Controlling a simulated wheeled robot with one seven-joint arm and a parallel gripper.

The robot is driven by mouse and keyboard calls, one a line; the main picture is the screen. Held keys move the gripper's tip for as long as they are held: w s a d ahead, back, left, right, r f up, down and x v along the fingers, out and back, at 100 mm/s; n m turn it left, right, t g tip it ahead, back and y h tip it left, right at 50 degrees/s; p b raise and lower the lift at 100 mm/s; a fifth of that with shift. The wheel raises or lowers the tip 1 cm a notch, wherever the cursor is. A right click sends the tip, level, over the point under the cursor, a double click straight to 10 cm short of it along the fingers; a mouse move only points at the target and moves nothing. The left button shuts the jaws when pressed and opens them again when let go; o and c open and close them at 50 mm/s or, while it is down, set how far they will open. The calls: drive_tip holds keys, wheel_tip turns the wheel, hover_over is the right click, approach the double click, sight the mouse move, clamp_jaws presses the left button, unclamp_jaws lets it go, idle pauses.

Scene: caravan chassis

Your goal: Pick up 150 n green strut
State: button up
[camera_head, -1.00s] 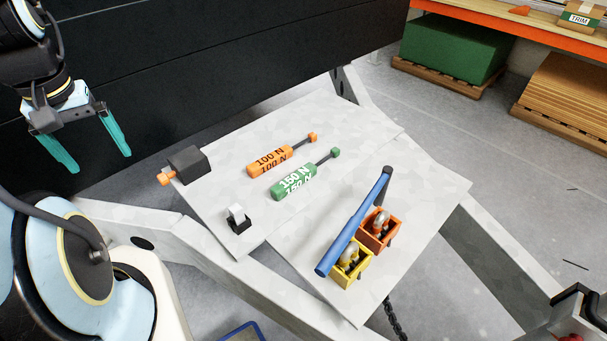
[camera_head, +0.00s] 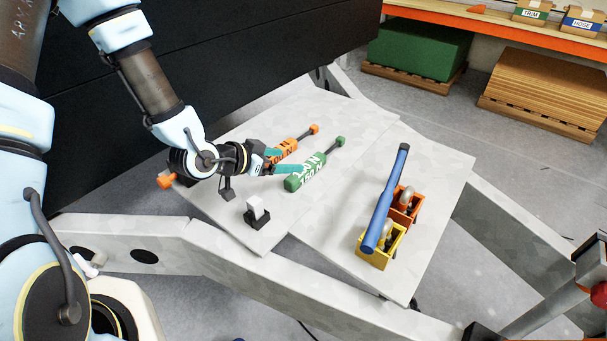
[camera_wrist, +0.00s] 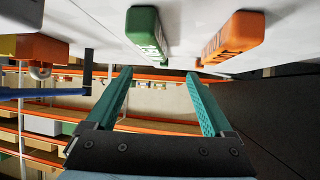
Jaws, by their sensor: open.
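The green 150 N strut (camera_head: 306,176) lies on the light grey plate, its thin rod and small green end block pointing up and right. The orange 100 N strut (camera_head: 286,150) lies beside it, farther back and partly hidden by my gripper. My gripper (camera_head: 284,161) is open and empty, its teal fingers near the left ends of both struts. In the wrist view, the green strut (camera_wrist: 146,32) and the orange strut (camera_wrist: 232,38) are seen end-on, apart from the fingers. My gripper (camera_wrist: 158,75) shows there with its fingers wide apart.
A white block in a black holder (camera_head: 257,213) stands near the plate's front edge. A dark wall (camera_head: 240,60) rises behind the plate.

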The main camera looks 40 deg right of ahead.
sight(314, 159)
drive_tip(key=shift+s+d+f, duration=0.1)
drive_tip(key=shift+s+d, duration=0.2)
drive_tip(key=shift+d, duration=0.15)
drive_tip(key=p+x, duration=0.1)
drive_tip(key=x, duration=0.4)
drive_tip(key=shift+p, duration=0.3)
drive_tip(key=p+x, duration=0.1)
drive_tip(key=x, duration=0.2)
drive_tip(key=p+x, duration=0.1)
drive_tip(key=shift+w+d+p, duration=0.2)
drive_tip(key=shift+d+p, duration=0.1)
drive_tip(key=shift+d, duration=0.1)
drive_tip(key=shift+w+d+f, duration=0.1)
drive_tip(key=shift+d, duration=0.2)
drive_tip(key=shift+c, duration=0.2)
clamp_jaws()
